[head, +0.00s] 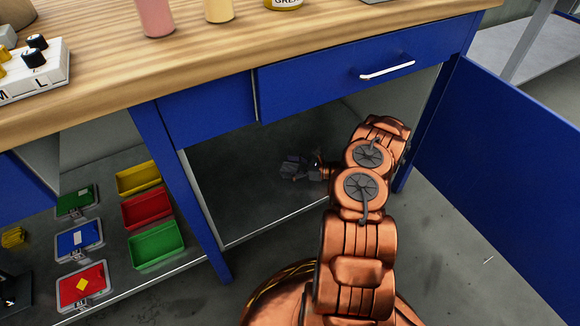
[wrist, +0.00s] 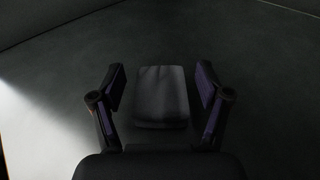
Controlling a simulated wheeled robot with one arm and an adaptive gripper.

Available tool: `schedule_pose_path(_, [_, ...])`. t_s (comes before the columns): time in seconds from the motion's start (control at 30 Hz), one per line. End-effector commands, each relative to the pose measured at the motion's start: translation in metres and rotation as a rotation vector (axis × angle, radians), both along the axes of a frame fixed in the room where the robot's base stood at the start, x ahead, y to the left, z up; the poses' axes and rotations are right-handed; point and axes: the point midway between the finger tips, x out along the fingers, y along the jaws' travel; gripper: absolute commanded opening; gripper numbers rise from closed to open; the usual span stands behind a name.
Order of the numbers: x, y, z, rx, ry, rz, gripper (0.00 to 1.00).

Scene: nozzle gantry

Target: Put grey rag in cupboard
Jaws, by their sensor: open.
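The grey rag (wrist: 160,97) shows in the wrist view as a dark folded pad. It appears to lie on the cupboard floor between the two fingers of my gripper (wrist: 160,82). The fingers are spread, with a visible gap on each side of the rag. In the head view my gripper (head: 294,167) is low inside the open cupboard (head: 235,198), and I cannot make out the rag there. The blue cupboard door (head: 500,165) stands wide open on the right.
A closed drawer with a silver handle (head: 387,70) is above the opening. A blue post (head: 182,185) bounds the cupboard's left side. Yellow, red and green bins (head: 157,245) stand on the shelf to the left. The cupboard floor around the rag is clear.

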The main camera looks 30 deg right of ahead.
Motion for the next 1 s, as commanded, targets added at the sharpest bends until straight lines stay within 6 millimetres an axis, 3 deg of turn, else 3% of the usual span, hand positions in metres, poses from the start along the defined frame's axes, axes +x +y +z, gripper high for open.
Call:
schedule_pose_path(0.33, [-0.001, 0.0, 0.016, 0.001, 0.0, -0.001, 0.76])
schedule_pose_path(1.0, [-0.083, -0.07, 0.029, 0.001, -0.001, -0.001, 0.76])
